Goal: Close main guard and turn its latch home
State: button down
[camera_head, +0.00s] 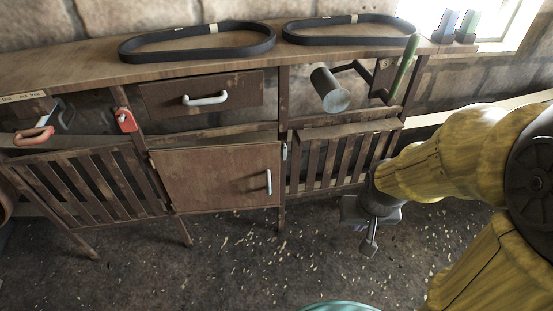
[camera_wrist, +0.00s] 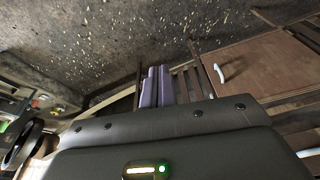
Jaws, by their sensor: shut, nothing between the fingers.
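A brown wooden panel (camera_head: 215,178), which looks like the main guard, fills the middle lower bay of the bench, with a pale vertical handle (camera_head: 268,181) near its right edge. I cannot tell whether it is fully flush. A small pale metal piece (camera_head: 284,151), perhaps the latch, sits on the post at its upper right. In the wrist view the panel (camera_wrist: 260,62) and its handle (camera_wrist: 219,73) show at the right. My gripper (camera_head: 368,248) is shut and empty, pointing down, low in front of the right slatted section and right of the panel. Its fingers (camera_wrist: 155,88) touch nothing visible.
Slatted panels (camera_head: 335,160) flank the brown panel. Above are a drawer (camera_head: 205,95), a red tag-like piece (camera_head: 126,120), a grey cylinder (camera_head: 330,90) and a green-handled lever (camera_head: 407,60). Two black belts (camera_head: 197,42) lie on the bench top. The speckled floor (camera_head: 260,260) in front is clear.

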aim_at(272, 153)
jog(key=w+a+f+t+b, duration=0.45)
jog(key=w+f, duration=0.25)
jog(key=w, duration=0.3)
jog(key=w+a+f+t+b, duration=0.45)
jog(key=w+f, duration=0.35)
jog(key=w, duration=0.2)
jog(key=w+a+f+n+t+y+b, duration=0.1)
jog(key=a+f+t+b, duration=0.1)
jog(key=a, duration=0.3)
jog(key=w+a+f+n+t+y+b, duration=0.1)
jog(key=w+a+f+t+y+b, duration=0.1)
jog(key=a+t+b, duration=0.2)
jog(key=shift+w+a, duration=0.15)
jog(key=shift+a, duration=0.75)
jog(key=w+b, duration=0.1)
jog(key=w, duration=0.3)
jog(key=w+a, duration=0.1)
jog(key=w, duration=0.4)
jog(key=w+a+b, duration=0.1)
jog(key=w, duration=0.3)
jog(key=shift+w+a+b, duration=0.25)
jog(key=shift+w+b, duration=0.05)
jog(key=shift+w, duration=0.1)
